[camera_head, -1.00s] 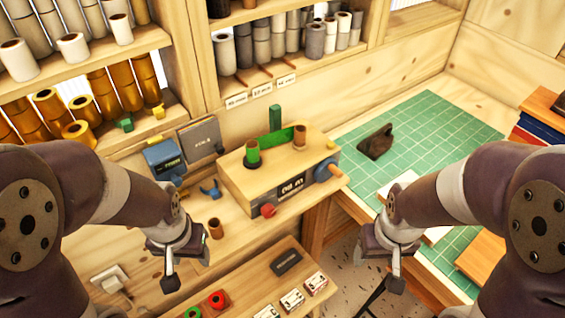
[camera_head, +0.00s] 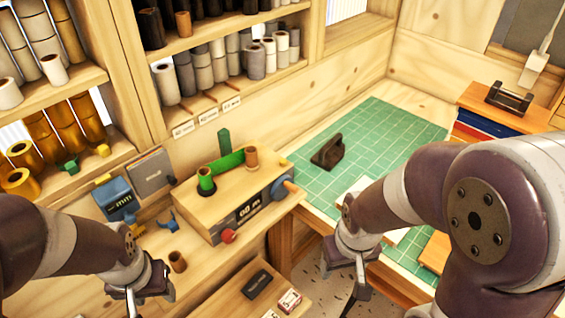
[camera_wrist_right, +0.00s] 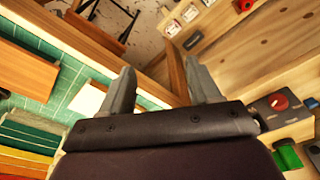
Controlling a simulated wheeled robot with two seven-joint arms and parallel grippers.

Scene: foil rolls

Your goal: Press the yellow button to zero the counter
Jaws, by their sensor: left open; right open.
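The wooden winding machine (camera_head: 236,198) stands on the bench, with a dark counter display (camera_head: 247,210) on its front. A red knob (camera_head: 228,236) sits at the display's lower left, and a blue wheel (camera_head: 281,189) is on the right side. I cannot make out a yellow button clearly. My left gripper (camera_head: 138,292) is open and empty, in front of and left of the machine. My right gripper (camera_head: 346,268) is open and empty, right of the machine and apart from it. In the right wrist view its two fingers (camera_wrist_right: 160,88) are spread with nothing between them.
A small brown core (camera_head: 178,261) stands on the bench between my left gripper and the machine. A blue device (camera_head: 115,199) stands behind. A green cutting mat (camera_head: 400,140) with a dark tool (camera_head: 328,152) lies right. Shelves of rolls (camera_head: 220,65) line the back.

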